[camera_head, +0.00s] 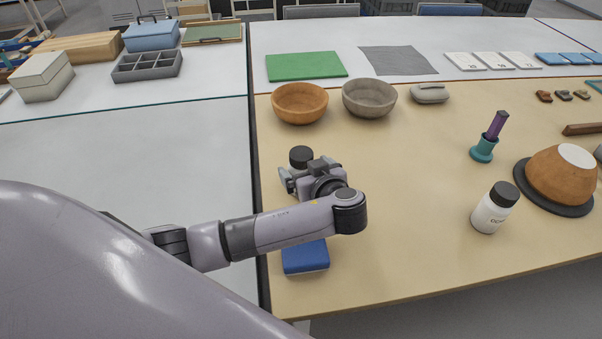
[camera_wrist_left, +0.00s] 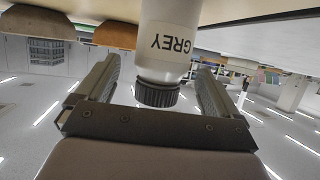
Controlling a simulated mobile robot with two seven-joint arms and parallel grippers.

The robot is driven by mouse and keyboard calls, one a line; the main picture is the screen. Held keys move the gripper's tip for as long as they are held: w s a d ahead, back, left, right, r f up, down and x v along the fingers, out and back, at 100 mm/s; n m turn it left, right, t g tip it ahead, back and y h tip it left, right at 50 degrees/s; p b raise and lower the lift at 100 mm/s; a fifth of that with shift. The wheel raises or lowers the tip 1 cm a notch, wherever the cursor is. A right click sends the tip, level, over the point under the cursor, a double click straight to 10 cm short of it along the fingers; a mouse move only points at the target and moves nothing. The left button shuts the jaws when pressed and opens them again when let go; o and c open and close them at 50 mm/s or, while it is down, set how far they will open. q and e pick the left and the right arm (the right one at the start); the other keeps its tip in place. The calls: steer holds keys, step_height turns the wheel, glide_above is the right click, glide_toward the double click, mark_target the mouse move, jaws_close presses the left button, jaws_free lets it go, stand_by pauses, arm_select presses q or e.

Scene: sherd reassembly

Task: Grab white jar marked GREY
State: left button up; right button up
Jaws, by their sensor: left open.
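The white jar marked GREY shows upside down in the left wrist view (camera_wrist_left: 165,42), with its black ribbed cap toward my gripper. In the head view only its black cap (camera_head: 301,154) shows clearly; my gripper hides most of its body. My left gripper (camera_head: 303,174) is open at the jar. In the left wrist view its two fingers (camera_wrist_left: 158,75) stand on either side of the jar and its cap, with a gap showing at the left finger. I cannot tell whether the right finger touches. My right gripper is not in view.
Another white jar with a black cap (camera_head: 493,208) stands to the right, its label hard to read. A blue block (camera_head: 305,258) lies beneath my forearm. An orange bowl (camera_head: 300,103) and a grey bowl (camera_head: 369,98) stand behind. The table's middle is clear.

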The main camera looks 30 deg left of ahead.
arm_select(q)
steer(key=shift+x, duration=1.5)
steer(key=c, duration=1.2)
steer(key=shift+c, duration=0.6)
steer(key=shift+r, duration=0.15)
